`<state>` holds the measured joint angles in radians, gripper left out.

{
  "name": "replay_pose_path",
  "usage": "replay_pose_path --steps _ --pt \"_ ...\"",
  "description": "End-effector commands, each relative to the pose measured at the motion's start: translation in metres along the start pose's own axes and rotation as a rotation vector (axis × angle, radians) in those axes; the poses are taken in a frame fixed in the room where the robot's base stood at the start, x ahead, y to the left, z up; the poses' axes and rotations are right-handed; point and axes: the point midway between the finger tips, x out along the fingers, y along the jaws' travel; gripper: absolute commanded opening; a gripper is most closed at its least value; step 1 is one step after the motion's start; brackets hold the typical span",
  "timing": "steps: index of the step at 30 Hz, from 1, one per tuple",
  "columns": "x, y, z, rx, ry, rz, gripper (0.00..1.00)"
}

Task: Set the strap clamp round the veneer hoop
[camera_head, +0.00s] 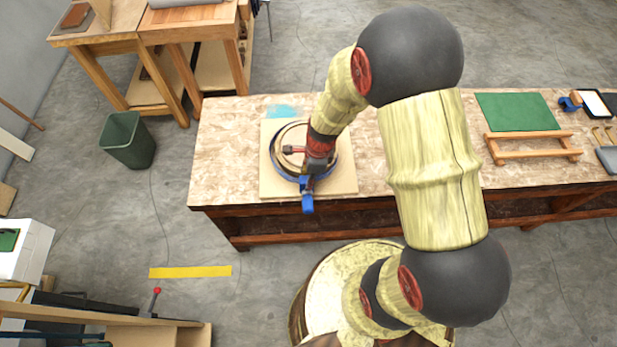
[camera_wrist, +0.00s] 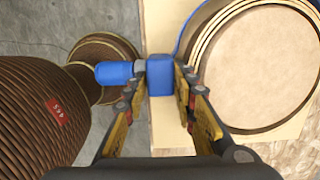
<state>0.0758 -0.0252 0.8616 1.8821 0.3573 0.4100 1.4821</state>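The veneer hoop (camera_head: 276,148) lies round a pale round form on a square board on the bench. In the wrist view the layered rim of the hoop (camera_wrist: 203,48) is at the upper right. The blue strap clamp (camera_head: 307,202) is at the hoop's front side, its handle pointing toward the bench's front edge. Blue strap shows along the hoop's outer edge; its far side is partly hidden by my arm. In the wrist view the clamp's blue block (camera_wrist: 160,76) sits between the fingers of my gripper (camera_wrist: 161,85), which close against its sides.
The square board (camera_head: 345,185) lies near the front edge of the bench (camera_head: 225,150). A green mat (camera_head: 515,111), a wooden frame (camera_head: 535,146) and small tools are at the right. A green bin (camera_head: 128,140) stands on the floor at the left.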

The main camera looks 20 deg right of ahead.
Motion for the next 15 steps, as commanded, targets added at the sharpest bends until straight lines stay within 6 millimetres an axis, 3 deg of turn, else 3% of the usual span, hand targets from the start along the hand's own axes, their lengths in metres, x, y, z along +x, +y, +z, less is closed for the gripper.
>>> replay_pose_path --steps 9,15 --pt "-0.0003 -0.0001 0.0001 0.000 0.000 0.000 0.46" --pt "-0.0005 -0.0002 0.0002 0.000 0.000 0.000 0.47"
